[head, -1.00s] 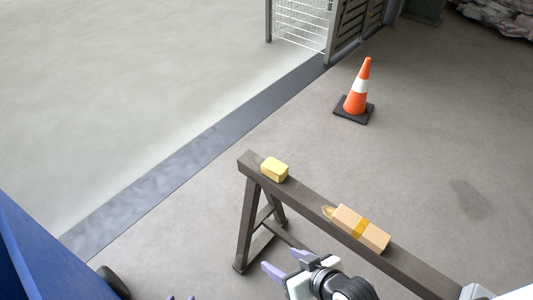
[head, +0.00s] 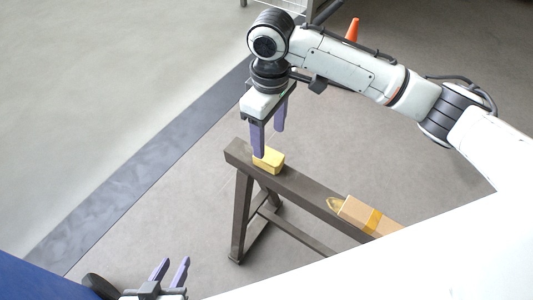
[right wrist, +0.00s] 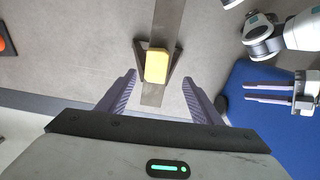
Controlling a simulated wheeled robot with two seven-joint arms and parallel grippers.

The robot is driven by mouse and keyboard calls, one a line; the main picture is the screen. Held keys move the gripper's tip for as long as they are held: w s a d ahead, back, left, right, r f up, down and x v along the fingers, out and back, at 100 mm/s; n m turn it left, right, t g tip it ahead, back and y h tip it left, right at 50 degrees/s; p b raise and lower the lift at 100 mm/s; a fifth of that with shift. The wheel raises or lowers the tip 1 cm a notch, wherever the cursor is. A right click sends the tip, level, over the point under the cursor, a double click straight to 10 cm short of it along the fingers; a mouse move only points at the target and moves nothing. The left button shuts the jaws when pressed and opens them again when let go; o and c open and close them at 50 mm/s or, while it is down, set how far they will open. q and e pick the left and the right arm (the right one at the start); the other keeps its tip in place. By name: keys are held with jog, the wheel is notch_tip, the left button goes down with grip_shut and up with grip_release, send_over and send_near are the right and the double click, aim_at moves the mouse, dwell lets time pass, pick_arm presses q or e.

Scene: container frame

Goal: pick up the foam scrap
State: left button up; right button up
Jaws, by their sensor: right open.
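The foam scrap (head: 268,160), a small yellow block, lies on top near the left end of the dark sawhorse beam (head: 308,196). My right gripper (head: 269,142) points down just above it, open and empty; one finger hides part of the scrap in the head view. In the right wrist view the scrap (right wrist: 157,66) shows between the two spread fingertips (right wrist: 158,77), lying ahead of them. My left gripper (head: 172,262) is at the bottom left of the head view, its fingers apart and empty, away from the beam.
A cardboard box (head: 358,213) with an orange-yellow band lies further along the beam, with a small tan item (head: 334,204) beside its end. An orange cone (head: 352,30) stands behind my right arm. A blue surface (head: 35,275) fills the lower left corner.

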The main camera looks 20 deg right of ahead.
aim_at(269, 155)
notch_tip(269, 155, down, 4)
jog(key=shift+d+r+b, duration=0.1)
jog(key=shift+d+b, duration=0.05)
jog(key=shift+b, duration=0.2)
jog(key=shift+f, duration=0.55)
jog(key=f, duration=0.1)
jog(key=f+b, duration=0.1)
jog(key=f, duration=0.3)
jog(key=shift+w, duration=0.35)
pick_arm(q)
jog(key=shift+s+f, duration=0.2)
jog(key=shift+f, duration=0.3)
jog(key=shift+s+f, duration=0.15)
jog(key=shift+f, duration=0.3)
pick_arm(e)
jog(key=shift+c, duration=0.4)
jog(key=c, duration=1)
pick_arm(q)
jog(key=shift+w, duration=0.1)
pick_arm(e)
jog(key=shift+c, duration=0.2)
